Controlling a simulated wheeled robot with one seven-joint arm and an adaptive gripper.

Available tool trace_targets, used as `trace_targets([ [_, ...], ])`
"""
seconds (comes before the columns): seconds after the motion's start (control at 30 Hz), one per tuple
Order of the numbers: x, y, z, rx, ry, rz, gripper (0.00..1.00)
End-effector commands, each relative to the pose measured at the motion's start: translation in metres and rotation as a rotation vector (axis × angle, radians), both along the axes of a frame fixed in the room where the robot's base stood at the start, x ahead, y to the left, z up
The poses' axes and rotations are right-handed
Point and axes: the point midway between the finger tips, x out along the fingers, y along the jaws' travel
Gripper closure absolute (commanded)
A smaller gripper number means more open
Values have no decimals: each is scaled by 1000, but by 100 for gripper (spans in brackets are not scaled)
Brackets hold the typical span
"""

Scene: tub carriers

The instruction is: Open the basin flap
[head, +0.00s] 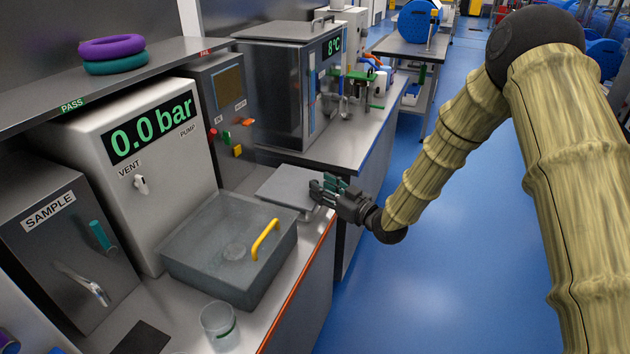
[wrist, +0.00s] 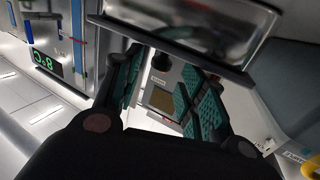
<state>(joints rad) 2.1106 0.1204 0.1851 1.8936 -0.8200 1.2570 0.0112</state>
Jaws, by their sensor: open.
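The basin flap appears to be the flat grey plate (head: 287,187) lying level on the counter in the head view. It looks shut, and I cannot see what is under it. My gripper (head: 326,187) is at the plate's right edge, near the counter's front. Its fingers are apart and nothing shows between them. In the wrist view my gripper (wrist: 168,92) shows two fingers with teal pads spread open. A shiny metal panel with a dark rim (wrist: 190,28), likely the flap, lies just beyond the fingertips. I cannot tell whether a finger touches it.
A grey tub with a yellow handle (head: 264,240) stands left of the plate, in front of the 0.0 bar pump box (head: 185,165). A clear beaker (head: 219,326) stands nearer. A steel cabinet (head: 290,85) stands behind the plate.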

Motion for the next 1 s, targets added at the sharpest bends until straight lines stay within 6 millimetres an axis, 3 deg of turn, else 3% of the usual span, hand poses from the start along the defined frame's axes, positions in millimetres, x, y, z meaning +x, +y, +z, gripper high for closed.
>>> trace_targets([
  [0.3, 24, 25, 0, -1, 1, 0, 59],
  [0.67, 27, 28, -1, 0, 1, 0, 59],
  [0.7, 27, 28, -1, 0, 1, 0, 61],
  [0.9, 27, 28, -1, -1, 1, 0, 97],
  [1.0, 27, 28, -1, -1, 1, 0, 100],
])
